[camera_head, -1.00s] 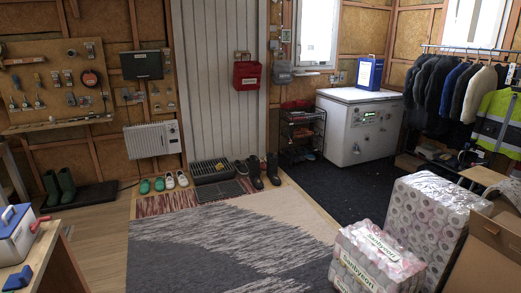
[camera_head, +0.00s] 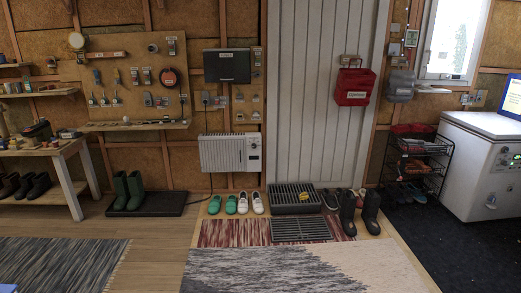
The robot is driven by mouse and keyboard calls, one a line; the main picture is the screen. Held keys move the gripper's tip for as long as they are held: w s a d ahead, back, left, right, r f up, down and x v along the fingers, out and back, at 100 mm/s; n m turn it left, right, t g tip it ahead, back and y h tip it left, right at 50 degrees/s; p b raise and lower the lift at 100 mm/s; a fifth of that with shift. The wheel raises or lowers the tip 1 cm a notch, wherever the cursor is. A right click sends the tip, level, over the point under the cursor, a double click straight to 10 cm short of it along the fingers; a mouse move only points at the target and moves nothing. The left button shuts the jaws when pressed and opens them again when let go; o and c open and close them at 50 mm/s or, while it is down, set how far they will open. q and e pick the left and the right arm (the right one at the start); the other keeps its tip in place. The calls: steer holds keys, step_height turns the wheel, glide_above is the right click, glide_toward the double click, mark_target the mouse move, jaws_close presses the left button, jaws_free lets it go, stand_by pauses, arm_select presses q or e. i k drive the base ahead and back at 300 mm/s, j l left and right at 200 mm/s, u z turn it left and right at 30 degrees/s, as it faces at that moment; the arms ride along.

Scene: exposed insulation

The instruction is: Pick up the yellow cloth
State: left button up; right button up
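A small yellow patch (camera_head: 304,196) shows on the dark slatted crate (camera_head: 292,208) on the floor by the white door. It may be the yellow cloth, but it is too small to tell. Neither of my grippers is in view.
Green and white shoes (camera_head: 243,203) stand left of the crate, and black boots (camera_head: 359,211) stand right of it. A grey doormat (camera_head: 300,230) lies in front. A workbench (camera_head: 62,150) stands at the left. The rugs (camera_head: 270,272) in front are clear.

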mark_target(304, 196)
steer(key=i+z, duration=0.15)
steer(key=i, duration=0.35)
steer(key=i+z, duration=0.15)
steer(key=i, duration=0.3)
steer(key=i+j+z, duration=0.15)
steer(key=i, duration=0.35)
steer(key=i+j+z, duration=0.15)
steer(key=i, duration=0.3)
steer(key=i+l+z, duration=0.3)
steer(key=i, duration=0.7)
steer(key=i+j+z, duration=0.1)
steer(key=i+z, duration=0.2)
steer(key=i, duration=0.7)
